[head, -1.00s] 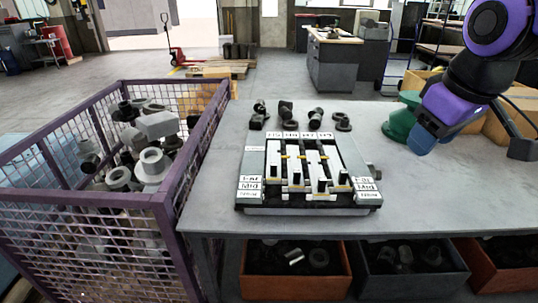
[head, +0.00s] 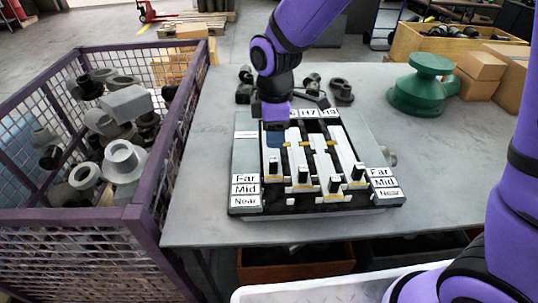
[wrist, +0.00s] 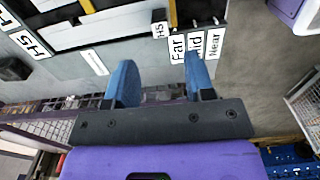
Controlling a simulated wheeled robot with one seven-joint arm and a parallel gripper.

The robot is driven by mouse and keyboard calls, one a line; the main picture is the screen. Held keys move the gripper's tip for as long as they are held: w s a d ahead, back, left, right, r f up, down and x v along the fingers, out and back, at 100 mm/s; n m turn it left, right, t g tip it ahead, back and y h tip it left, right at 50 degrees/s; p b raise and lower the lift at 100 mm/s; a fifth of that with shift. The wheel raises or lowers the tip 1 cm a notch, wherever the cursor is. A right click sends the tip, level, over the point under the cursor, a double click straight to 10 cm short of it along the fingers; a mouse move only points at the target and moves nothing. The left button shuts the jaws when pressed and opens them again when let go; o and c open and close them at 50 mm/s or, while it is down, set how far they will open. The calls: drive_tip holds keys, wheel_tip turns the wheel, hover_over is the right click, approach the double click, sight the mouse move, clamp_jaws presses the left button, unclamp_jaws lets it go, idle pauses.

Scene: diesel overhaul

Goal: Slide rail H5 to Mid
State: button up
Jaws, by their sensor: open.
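The rail board (head: 240,160) lies on the table and carries several white rails with upright black handles. Rail H5 is the leftmost rail, with its handle (head: 272,165) at about the height of the Far label (head: 244,178), above the Mid label (head: 244,190). In the wrist view rail H5 (wrist: 95,33) runs from the H5 label (wrist: 36,45) to a small tag near Far. My gripper (head: 276,135) is over the left far part of the board and hides the left header labels. In the wrist view its blue fingers (wrist: 161,78) are open with nothing between them.
A purple mesh crate (head: 170,160) full of metal parts stands left of the table. Black fittings (head: 341,90) lie behind the board. A green part (head: 424,85) and cardboard boxes (head: 480,65) are at the back right. The table right of the board is bare.

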sight(274, 158)
wheel_tip(274, 158, down, 11)
drive_tip(key=shift+r, duration=0.15)
idle(0.4)
drive_tip(key=shift+c, duration=0.2)
